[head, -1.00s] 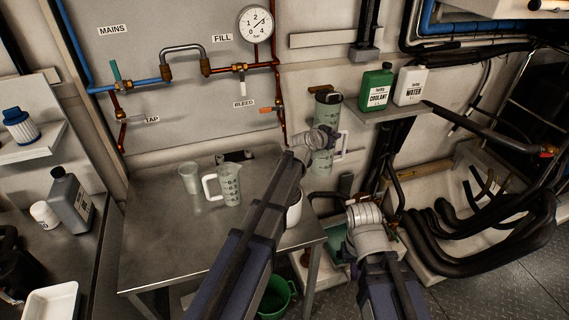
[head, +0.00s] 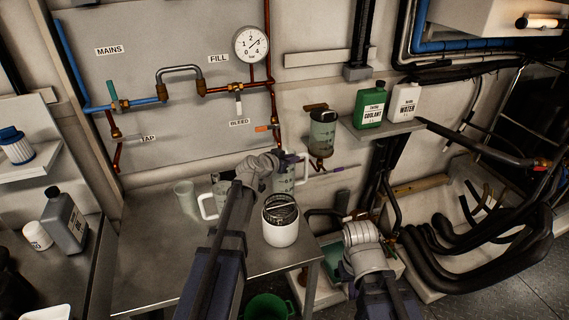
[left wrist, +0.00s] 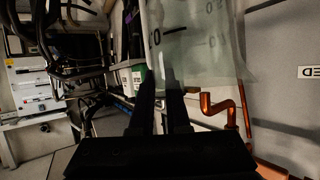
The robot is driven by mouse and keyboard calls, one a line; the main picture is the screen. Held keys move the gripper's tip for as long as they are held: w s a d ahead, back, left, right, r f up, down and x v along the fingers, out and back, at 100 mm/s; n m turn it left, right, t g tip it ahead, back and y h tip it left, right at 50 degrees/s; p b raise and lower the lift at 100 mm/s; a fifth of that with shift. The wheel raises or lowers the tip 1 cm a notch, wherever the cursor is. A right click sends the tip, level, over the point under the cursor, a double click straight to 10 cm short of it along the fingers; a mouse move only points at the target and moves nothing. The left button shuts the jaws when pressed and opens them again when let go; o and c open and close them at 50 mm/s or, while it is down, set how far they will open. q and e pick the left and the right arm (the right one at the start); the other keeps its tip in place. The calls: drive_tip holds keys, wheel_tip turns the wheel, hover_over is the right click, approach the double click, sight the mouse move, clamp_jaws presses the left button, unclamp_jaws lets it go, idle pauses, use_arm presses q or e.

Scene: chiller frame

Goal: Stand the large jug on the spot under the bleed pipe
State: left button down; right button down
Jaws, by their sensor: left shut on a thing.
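The large jug (head: 285,178) is clear plastic with dark scale marks and looks about upright. My left gripper (head: 284,160) is shut on it near its top, below the bleed pipe (head: 276,137) at the wall. I cannot tell whether its base touches the table. In the left wrist view the jug (left wrist: 190,45) fills the space beyond my fingers (left wrist: 160,105). The spot under the pipe is hidden by my arm and the jug. My right gripper (head: 361,238) is low, right of the table; its fingers are not clear.
On the steel table (head: 160,255) stand a beaker (head: 186,197), a smaller white-handled jug (head: 209,205) partly behind my arm, and a white pot (head: 281,232) in front of the large jug. A clear wall vessel (head: 322,132) and a bottle shelf (head: 385,132) are to the right.

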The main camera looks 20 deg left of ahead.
use_arm(q)
drive_tip(key=shift+s+a+f+b, duration=0.3)
drive_tip(key=shift+a+f+b, duration=0.1)
drive_tip(key=shift+a, duration=0.1)
drive_tip(key=shift+s+a+f+b, duration=0.25)
drive_tip(key=shift+a+f+b, duration=0.1)
drive_tip(key=shift+a, duration=0.15)
drive_tip(key=shift+f, duration=0.1)
drive_tip(key=c, duration=0.9)
unclamp_jaws()
drive_tip(key=p+v, duration=0.4)
drive_tip(key=v, duration=0.8)
drive_tip(key=shift+p, duration=0.4)
